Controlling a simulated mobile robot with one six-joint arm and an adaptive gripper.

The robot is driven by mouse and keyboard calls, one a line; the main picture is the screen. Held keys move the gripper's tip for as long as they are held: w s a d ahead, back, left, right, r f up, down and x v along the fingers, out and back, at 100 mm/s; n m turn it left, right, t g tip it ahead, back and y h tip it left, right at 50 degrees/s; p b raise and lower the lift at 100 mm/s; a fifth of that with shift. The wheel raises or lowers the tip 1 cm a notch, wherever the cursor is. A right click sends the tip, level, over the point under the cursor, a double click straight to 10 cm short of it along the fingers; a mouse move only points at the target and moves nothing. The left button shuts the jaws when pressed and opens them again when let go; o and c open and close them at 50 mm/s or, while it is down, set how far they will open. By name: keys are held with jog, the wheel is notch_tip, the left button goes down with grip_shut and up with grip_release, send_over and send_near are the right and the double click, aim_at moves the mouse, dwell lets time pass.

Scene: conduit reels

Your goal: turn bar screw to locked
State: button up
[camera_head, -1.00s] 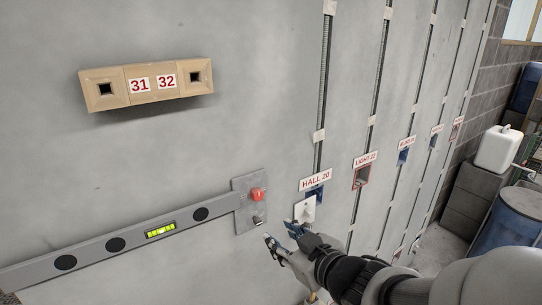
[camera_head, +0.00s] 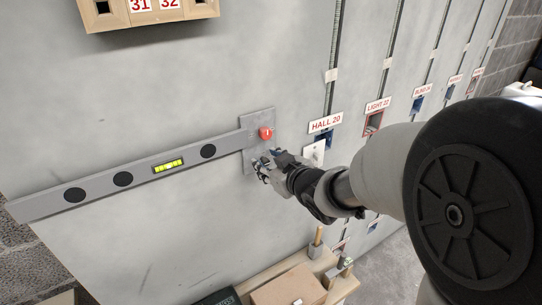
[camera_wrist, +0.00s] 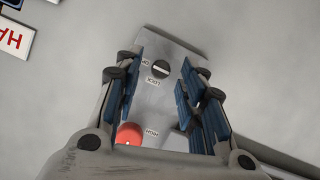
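The bar screw (camera_wrist: 160,70) is a round dark head with a pale slot, set in a grey plate (camera_wrist: 155,105). In the wrist view its slot lies roughly crosswise. A LOCK label sits beside it, upside down, and another label is partly cut off. My gripper (camera_wrist: 161,78) is open, its blue-padded fingers on either side of the screw in the picture; I cannot tell whether they touch it. In the head view my gripper (camera_head: 264,165) is at the plate's lower part and hides the screw. The long grey bar (camera_head: 105,185) runs left from the plate.
A red knob (camera_head: 265,133) is on the plate above my gripper. A white switch plate (camera_head: 314,152) under the HALL 20 sign (camera_head: 325,123) is close to the right. A wooden bench with a cardboard box (camera_head: 290,288) is below.

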jog(key=shift+c, duration=0.3)
grip_shut()
jog(key=shift+d+p, duration=0.1)
jog(key=shift+p, duration=0.55)
jog(key=m+p, duration=0.1)
jog(key=p, duration=0.1)
jog(key=m+y+p, duration=0.1)
jog(key=p, duration=0.2)
jog(key=shift+d+r+g, duration=0.1)
jog(key=shift+r+g, duration=0.15)
jog(key=shift+g, duration=0.15)
jog(key=m+y+p, duration=0.1)
jog(key=p, duration=0.2)
jog(key=m+g+y+p, duration=0.1)
jog(key=m+p, duration=0.1)
jog(key=p, duration=0.1)
jog(key=shift+w+d+f+p, duration=0.15)
jog(key=shift+w+d+p, duration=0.05)
jog(key=shift+p, duration=0.15)
jog(key=m+p, duration=0.1)
jog(key=m+y+p, duration=0.2)
jog(key=m+p, duration=0.1)
jog(key=shift+w+d+f+g, duration=0.15)
jog(key=shift+d+f+g, duration=0.05)
jog(key=shift+f+g, duration=0.15)
jog(key=m+y, duration=0.1)
jog(key=m, duration=0.1)
jog(key=m+y+p, duration=0.1)
jog(key=shift+f+m, duration=0.3)
jog(key=shift+m, duration=0.1)
